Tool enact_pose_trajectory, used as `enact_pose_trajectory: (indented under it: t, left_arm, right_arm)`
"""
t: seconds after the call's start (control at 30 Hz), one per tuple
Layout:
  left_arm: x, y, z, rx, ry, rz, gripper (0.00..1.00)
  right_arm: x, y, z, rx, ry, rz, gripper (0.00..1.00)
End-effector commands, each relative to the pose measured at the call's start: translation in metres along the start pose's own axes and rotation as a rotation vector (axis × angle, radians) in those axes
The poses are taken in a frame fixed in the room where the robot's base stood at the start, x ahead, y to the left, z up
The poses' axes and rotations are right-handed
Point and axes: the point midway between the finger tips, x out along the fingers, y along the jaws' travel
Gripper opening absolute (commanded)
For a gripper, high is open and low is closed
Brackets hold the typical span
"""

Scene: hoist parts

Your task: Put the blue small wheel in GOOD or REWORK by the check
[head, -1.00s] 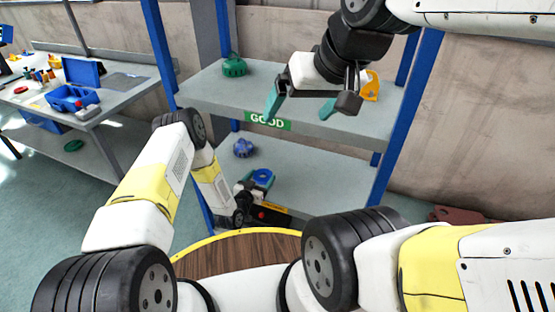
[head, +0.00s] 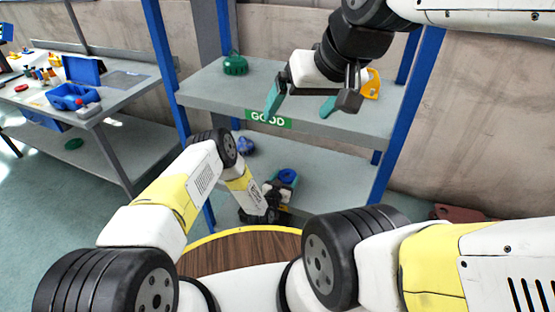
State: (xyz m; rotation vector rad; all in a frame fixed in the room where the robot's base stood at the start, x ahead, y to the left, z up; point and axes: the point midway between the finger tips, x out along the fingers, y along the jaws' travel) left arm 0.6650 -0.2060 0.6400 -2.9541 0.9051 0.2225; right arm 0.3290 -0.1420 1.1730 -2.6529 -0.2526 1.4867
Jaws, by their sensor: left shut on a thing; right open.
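A blue round part with a hole, which looks like the blue small wheel (head: 288,175), is at my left gripper (head: 279,186), over the lower shelf (head: 335,178). The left gripper is shut on it; its fingertips are mostly hidden by the wrist. I cannot tell whether the wheel touches the shelf. My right gripper (head: 300,104) is open and empty, in front of the upper shelf (head: 205,88), which carries the green GOOD sign (head: 268,119). No REWORK sign is readable.
A green part (head: 235,64) and a yellow part (head: 372,84) stand on the upper shelf. Another blue part (head: 246,147) lies at the lower shelf's left, partly behind my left arm. Blue posts (head: 406,115) flank the shelves. A workbench (head: 110,105) stands at left.

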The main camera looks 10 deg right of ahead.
Motion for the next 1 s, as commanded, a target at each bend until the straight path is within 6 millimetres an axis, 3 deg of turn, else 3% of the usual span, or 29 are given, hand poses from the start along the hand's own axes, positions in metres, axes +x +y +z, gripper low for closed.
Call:
enact_pose_trajectory:
  t: [0.27,0.3,0.4,0.77,1.0]
  left_arm:
    - [0.001,0.000,0.001,0.000,0.003,0.000,0.01]
    - [0.000,0.000,0.003,0.000,0.000,0.000,0.76]
    - [0.000,0.000,0.002,0.000,0.000,0.000,0.94]
    - [0.000,0.000,-0.001,0.000,0.001,0.000,0.94]
    - [-0.037,0.000,0.001,-0.001,-0.004,0.000,0.94]
  right_arm:
    - [0.000,0.000,0.000,0.000,0.000,0.000,0.94]
    - [0.000,0.000,0.000,0.000,0.000,0.000,0.94]
    - [0.000,0.000,0.000,0.000,0.000,0.000,0.94]
    - [0.000,0.000,0.000,0.000,0.000,0.000,0.94]
    - [0.000,0.000,0.000,0.000,0.000,0.000,0.94]
